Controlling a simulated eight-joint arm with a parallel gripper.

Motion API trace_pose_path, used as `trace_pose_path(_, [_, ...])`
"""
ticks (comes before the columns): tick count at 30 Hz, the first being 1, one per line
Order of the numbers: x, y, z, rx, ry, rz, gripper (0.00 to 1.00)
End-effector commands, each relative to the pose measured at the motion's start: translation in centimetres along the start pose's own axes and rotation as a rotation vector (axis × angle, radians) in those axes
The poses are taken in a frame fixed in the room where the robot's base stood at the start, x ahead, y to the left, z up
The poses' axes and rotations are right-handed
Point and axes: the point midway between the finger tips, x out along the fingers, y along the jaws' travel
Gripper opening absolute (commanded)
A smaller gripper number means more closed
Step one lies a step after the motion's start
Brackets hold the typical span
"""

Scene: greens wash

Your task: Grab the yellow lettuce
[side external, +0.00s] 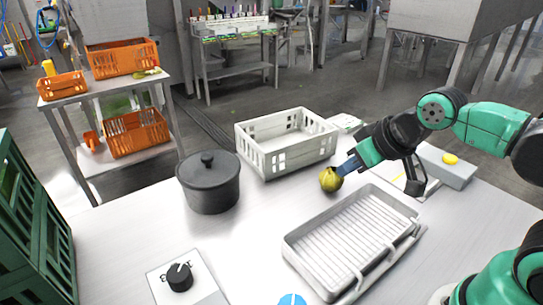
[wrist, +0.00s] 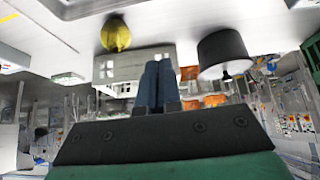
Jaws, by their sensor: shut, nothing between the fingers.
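The yellow lettuce (side external: 330,180) is a small round, yellow-green head on the metal table, in front of the white crate. It also shows in the wrist view (wrist: 115,34), up and left of my fingertips. My gripper (side external: 345,168) reaches in from the right, its blue fingers beside the lettuce and overlapping its upper right edge in the side view. In the wrist view my gripper (wrist: 158,66) has its two blue fingers pressed together, empty and apart from the lettuce in the picture.
The white crate (side external: 270,160) stands behind the lettuce. A dark lidded pot (side external: 210,188) is to the left. A grey ribbed tray (side external: 294,245) lies in front. A grey box with a yellow button (side external: 450,159) is at right. A dial unit (side external: 180,277) sits front left.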

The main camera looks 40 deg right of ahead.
Motion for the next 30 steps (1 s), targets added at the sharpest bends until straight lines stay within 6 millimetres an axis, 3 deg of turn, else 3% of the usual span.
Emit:
trace_pose_path(5, [0.0,0.0,0.0,0.0,0.0,0.0,0.03])
trace_pose_path(15, [0.0,0.0,0.0,0.0,-0.001,0.0,0.99])
trace_pose_path(24, [0.1,0.1,-0.1,-0.002,-0.01,-0.005,1.0])
trace_pose_path(30, [1.8,1.6,-0.9,-0.041,-0.09,-0.081,1.0])
